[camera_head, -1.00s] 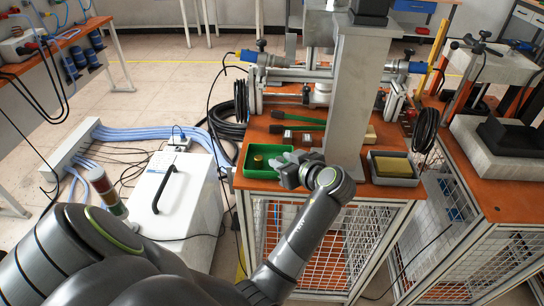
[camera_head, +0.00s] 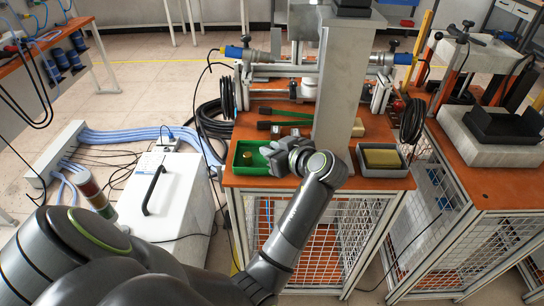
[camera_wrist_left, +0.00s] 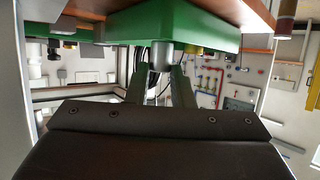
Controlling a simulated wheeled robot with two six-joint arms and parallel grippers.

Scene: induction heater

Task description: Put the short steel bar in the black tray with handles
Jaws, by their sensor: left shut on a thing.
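My left gripper (camera_head: 272,153) is at the right part of the green tray (camera_head: 236,168), its fingers over the tray. In the left wrist view, the fingers (camera_wrist_left: 158,73) are shut on a small grey cylindrical piece (camera_wrist_left: 162,56), which looks like the short steel bar; the green tray (camera_wrist_left: 200,28) is right behind it. In the head view the gripper hides the held piece. A black tray (camera_head: 506,131) sits on a pale block on the right-hand table; its handles are not clear to see. My right gripper is not in view.
A brass piece (camera_head: 248,155) stands in the green tray. A grey column (camera_head: 338,95) rises just right of my gripper. Beyond it is a grey tray holding a yellow block (camera_head: 382,158). A gap separates the two orange-topped tables, and black cable coils (camera_head: 413,121) hang there.

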